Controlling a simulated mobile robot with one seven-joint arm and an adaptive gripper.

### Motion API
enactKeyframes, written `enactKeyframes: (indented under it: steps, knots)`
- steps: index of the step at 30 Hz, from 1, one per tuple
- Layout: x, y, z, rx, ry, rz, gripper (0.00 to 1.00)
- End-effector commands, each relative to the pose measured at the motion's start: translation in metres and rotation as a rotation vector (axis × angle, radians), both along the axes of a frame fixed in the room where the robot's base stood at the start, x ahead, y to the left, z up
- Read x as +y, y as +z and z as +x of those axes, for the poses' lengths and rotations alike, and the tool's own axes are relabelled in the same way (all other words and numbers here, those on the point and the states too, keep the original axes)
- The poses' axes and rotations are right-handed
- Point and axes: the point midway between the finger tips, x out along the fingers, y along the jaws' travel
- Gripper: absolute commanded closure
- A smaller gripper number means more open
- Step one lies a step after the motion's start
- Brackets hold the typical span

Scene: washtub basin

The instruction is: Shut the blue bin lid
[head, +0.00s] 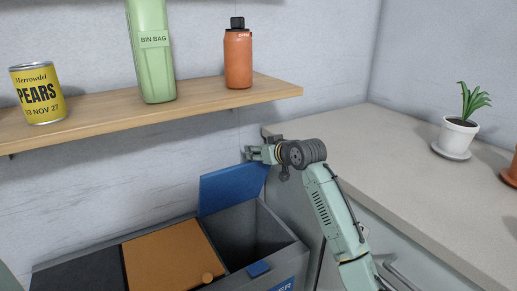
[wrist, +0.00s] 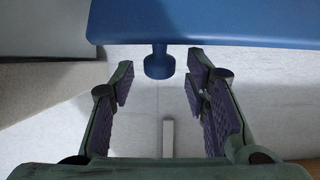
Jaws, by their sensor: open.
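The blue bin lid (head: 232,187) stands raised at the back of the open right bin compartment (head: 262,236) in the head view. In the wrist view the blue lid (wrist: 210,22) fills the top, with a round blue knob (wrist: 159,62) sticking out from its edge. My gripper (head: 250,154) is just above and behind the lid's upper right corner in the head view. In the wrist view my gripper (wrist: 159,88) is open and empty. The knob lies between and slightly beyond the fingertips, and I see no contact.
An orange lid (head: 172,259) and a dark lid (head: 82,272) lie closed to the left. A wooden shelf (head: 200,107) with a can, green bin bag box and orange bottle hangs above. A counter (head: 400,160) with a potted plant (head: 458,133) stands right.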

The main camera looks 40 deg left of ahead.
Motion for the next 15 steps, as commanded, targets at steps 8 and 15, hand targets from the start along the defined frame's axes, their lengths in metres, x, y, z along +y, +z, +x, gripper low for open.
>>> enactKeyframes:
  steps: [8,15]
  knots:
    - [0.0048,-0.0025,0.0022,-0.001,-0.001,0.000,0.57]
    - [0.0046,-0.0024,0.0021,-0.001,-0.001,0.000,0.68]
